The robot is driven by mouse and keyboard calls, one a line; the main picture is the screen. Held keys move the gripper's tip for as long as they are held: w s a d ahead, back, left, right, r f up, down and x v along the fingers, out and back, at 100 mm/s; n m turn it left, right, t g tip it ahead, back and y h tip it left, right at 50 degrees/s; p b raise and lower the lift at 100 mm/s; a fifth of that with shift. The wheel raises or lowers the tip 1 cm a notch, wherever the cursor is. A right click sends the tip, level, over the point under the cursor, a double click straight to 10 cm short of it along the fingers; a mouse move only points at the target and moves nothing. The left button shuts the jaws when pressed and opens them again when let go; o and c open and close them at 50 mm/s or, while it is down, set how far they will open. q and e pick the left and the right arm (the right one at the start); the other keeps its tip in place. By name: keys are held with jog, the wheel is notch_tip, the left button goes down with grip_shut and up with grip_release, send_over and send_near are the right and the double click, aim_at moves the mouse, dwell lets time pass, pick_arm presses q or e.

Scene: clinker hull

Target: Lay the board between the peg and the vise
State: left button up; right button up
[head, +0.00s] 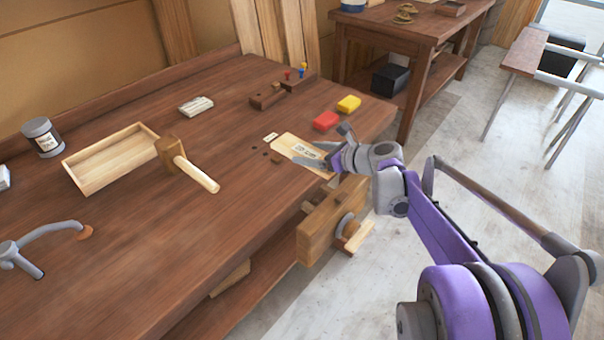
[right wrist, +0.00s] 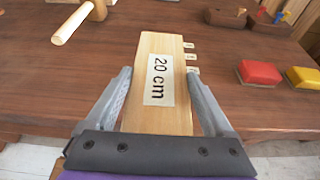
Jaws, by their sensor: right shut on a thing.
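The board (head: 296,147) is pale wood with a "20 cm" label; it also shows in the right wrist view (right wrist: 157,110). My right gripper (head: 325,160) is shut on its near end, with one finger along each side. The board is over the bench top near its right edge; I cannot tell whether it touches the top. The vise (head: 330,220), with a wooden jaw and handle, is on the bench's front edge, below the gripper in the head view. A small pale piece (head: 270,137), possibly the peg, is near the board's far end. My left gripper is out of view.
Small dark holes or pegs (head: 266,154) are left of the board. A red block (head: 326,121) and a yellow block (head: 349,104) lie behind the gripper. The middle of the bench (head: 190,260) is clear.

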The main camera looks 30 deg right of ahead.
send_over(311, 181)
notch_tip(311, 181, down, 4)
jog(key=shift+s+f, duration=0.1)
jog(key=shift+f+b, duration=0.4)
jog(key=shift+f, duration=1.55)
jog(key=shift+f, duration=0.1)
jog(key=o, duration=1.2)
jog(key=v, duration=1.2)
